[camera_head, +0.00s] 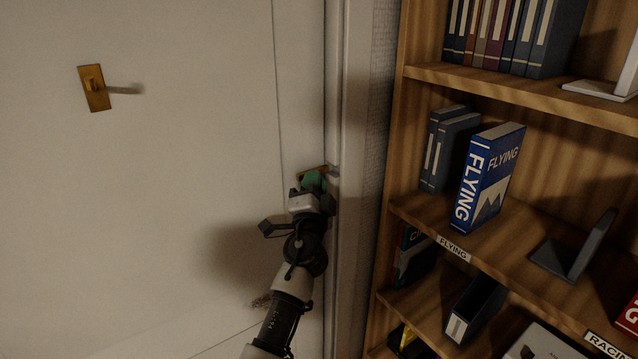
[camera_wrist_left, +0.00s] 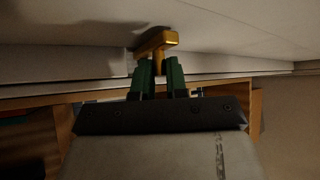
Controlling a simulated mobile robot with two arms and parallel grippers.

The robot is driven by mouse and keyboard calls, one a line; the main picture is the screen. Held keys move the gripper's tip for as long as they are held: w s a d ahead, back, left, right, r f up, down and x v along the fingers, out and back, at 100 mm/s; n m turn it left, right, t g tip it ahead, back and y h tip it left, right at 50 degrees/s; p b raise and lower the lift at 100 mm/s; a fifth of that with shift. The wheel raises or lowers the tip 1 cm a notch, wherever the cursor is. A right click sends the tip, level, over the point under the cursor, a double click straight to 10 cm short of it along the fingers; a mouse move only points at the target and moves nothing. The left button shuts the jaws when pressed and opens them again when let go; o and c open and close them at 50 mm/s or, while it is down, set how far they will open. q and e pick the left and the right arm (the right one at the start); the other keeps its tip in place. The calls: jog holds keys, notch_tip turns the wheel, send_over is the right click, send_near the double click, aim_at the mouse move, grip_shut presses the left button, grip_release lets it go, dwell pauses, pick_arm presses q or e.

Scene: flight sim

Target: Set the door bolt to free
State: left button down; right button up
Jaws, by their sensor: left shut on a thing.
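The white door (camera_head: 200,150) fills the left of the head view. A brass door bolt (camera_head: 318,169) sits at the door's right edge beside the frame, mostly hidden behind my left gripper (camera_head: 312,182). In the left wrist view, the brass T-shaped bolt handle (camera_wrist_left: 157,40) stands out from the white surface. The green fingers of my left gripper (camera_wrist_left: 158,76) are shut on its stem. I cannot tell from these views which setting the bolt is in. My right gripper is in neither view.
A brass plate with a lever handle (camera_head: 95,88) is on the door at upper left. The door frame (camera_head: 345,230) stands just right of my gripper. Beyond it is a wooden bookshelf (camera_head: 520,85) with books and bookends. The door surface left of my arm is clear.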

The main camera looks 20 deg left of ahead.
pick_arm(q)
jog(key=shift+s+a, duration=0.25)
jog(key=shift+a, duration=0.25)
jog(key=c, duration=1.3)
grip_release()
jog(key=shift+c, duration=0.2)
jog(key=shift+o, duration=1.1)
jog(key=shift+s+a, duration=0.1)
jog(key=shift+a, duration=0.1)
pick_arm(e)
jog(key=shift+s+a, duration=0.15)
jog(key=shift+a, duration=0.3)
